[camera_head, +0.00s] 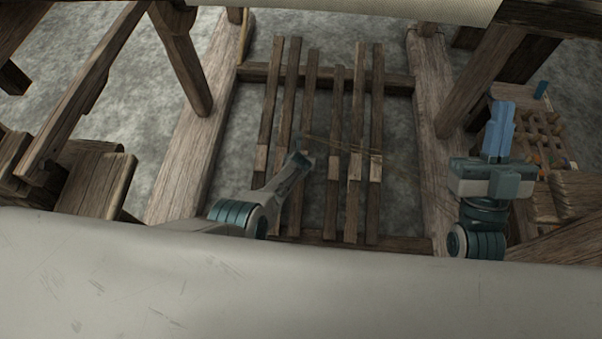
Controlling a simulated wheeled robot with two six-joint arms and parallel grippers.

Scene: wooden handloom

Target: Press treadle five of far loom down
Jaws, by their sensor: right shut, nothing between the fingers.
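A row of several long wooden treadles hangs between the loom's side beams in the head view. Counting from the left, the fifth treadle (356,130) is right of centre, with a pale block partway along it. My right gripper (500,130) is to the right of the treadles, beyond the right side beam in the picture. Its blue fingers are together and empty. My left arm reaches in from the lower left across the left treadles, ending near the third one. I cannot make out its gripper fingers.
Thick wooden side beams (191,150) and (437,150) flank the treadles. A pale cloth (250,290) covers the bottom of the view. A wooden rack (545,140) stands at the right. Thin strands cross the treadles at mid-length.

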